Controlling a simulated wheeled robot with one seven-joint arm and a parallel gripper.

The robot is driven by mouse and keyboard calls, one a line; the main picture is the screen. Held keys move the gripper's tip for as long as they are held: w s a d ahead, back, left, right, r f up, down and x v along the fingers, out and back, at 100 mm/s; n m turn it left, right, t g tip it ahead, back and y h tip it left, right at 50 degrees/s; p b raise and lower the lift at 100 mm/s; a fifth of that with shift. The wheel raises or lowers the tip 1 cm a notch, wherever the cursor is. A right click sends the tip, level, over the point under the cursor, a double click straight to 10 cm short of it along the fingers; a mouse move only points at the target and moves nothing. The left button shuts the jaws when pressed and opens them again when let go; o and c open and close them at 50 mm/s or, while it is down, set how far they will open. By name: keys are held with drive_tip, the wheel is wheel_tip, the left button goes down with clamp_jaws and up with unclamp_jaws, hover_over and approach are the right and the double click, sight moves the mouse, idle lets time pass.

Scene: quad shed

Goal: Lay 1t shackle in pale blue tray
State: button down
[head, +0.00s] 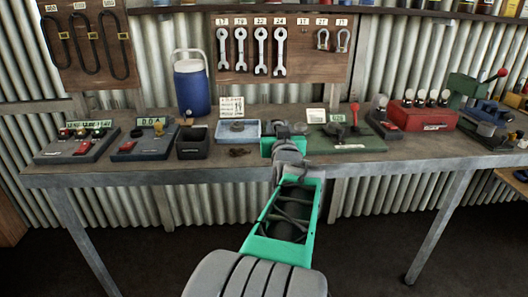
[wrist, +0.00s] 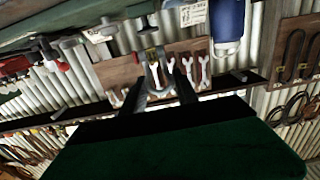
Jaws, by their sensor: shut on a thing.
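The pale blue tray (head: 252,130) sits on the bench in the head view, with a dark round thing in it. My gripper (head: 284,130) is just right of the tray, above the bench. In the wrist view my gripper (wrist: 155,68) is shut on a small dark thing with a yellowish part (wrist: 152,55), which looks to be the 1t shackle; its shape is unclear. The peg under the leftmost shackle label (head: 303,21) on the board is empty. Two other shackles (head: 323,40) (head: 343,40) hang to its right.
A black open bin (head: 193,143) stands left of the tray, and a blue jug (head: 191,88) behind it. A green device with a red knob (head: 345,135) is close right of my gripper. Several wrenches (head: 261,50) hang above.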

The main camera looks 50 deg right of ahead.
drive_tip(key=w+f, duration=0.1)
drive_tip(key=f, duration=0.2)
drive_tip(key=w+f, duration=0.4)
drive_tip(key=f, duration=0.1)
drive_tip(key=shift+d+f+b, duration=0.1)
drive_tip(key=shift+f+b, duration=0.2)
drive_tip(key=shift+f, duration=0.2)
drive_tip(key=shift+f+b, duration=0.25)
drive_tip(key=shift+b, duration=0.05)
drive_tip(key=c, duration=0.9)
unclamp_jaws()
drive_tip(key=shift+r, duration=0.1)
